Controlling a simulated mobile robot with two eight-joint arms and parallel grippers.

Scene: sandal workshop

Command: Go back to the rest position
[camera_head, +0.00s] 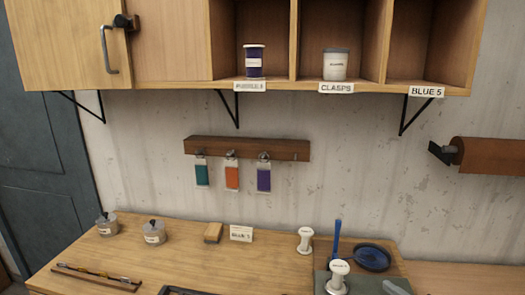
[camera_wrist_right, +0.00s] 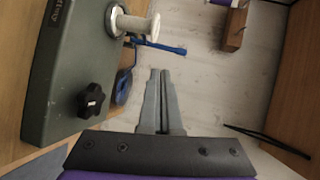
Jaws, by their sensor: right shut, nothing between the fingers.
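My right gripper (camera_wrist_right: 160,100) shows in the right wrist view with its two grey fingers together and nothing between them. In the head view only a pale grey part of the right gripper (camera_head: 396,288) appears at the bottom edge, in front of the bench. My left gripper is in neither view.
Above are a shelf unit (camera_head: 170,40), a hook rail (camera_head: 247,148) with coloured tags and a brown roll (camera_head: 490,156).

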